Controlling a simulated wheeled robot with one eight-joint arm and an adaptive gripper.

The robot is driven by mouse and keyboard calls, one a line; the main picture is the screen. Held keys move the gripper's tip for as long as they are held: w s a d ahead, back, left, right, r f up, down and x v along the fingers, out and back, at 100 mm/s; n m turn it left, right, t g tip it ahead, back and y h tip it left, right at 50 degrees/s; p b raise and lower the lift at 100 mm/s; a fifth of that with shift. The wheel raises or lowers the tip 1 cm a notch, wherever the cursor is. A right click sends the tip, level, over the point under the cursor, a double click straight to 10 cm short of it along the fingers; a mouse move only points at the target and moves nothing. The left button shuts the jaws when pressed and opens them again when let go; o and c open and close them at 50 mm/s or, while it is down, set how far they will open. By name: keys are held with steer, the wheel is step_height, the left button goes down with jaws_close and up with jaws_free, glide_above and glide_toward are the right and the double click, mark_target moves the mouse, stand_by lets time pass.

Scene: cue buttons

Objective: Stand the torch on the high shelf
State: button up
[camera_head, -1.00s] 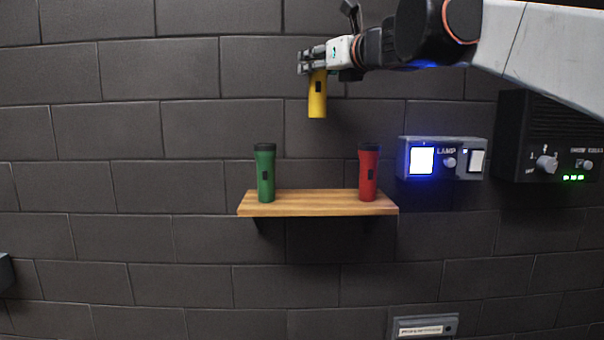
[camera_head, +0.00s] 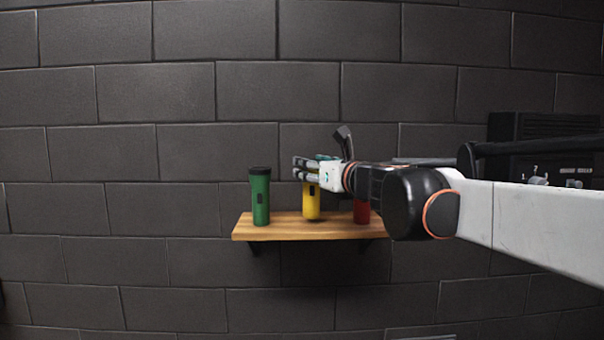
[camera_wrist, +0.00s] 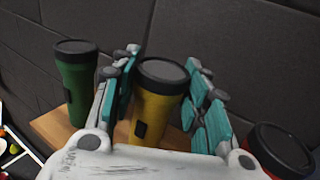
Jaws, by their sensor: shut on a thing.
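A yellow torch (camera_head: 311,203) is upright between the green and red torches at the wooden shelf (camera_head: 280,230). My gripper (camera_head: 305,170) is shut on its upper part, coming from the right. In the wrist view the yellow torch (camera_wrist: 158,100) stands between the teal finger pads. Its base appears at the level of the shelf top; I cannot tell whether it touches. A green torch (camera_head: 260,196) stands upright on the shelf's left part. A red torch (camera_head: 362,212) stands on the right, partly hidden by my gripper and arm; its top also shows in the wrist view (camera_wrist: 283,150).
The shelf is fixed to a dark block wall (camera_head: 120,215). The lamp panel is hidden behind my arm. The wall left of the shelf is clear.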

steer(key=shift+f, duration=0.75)
steer(key=shift+f, duration=0.15)
steer(key=o, duration=1.2)
steer(key=shift+r, duration=0.25)
steer(key=b+v, duration=0.1)
steer(key=v, duration=1.1)
steer(key=shift+f, duration=0.1)
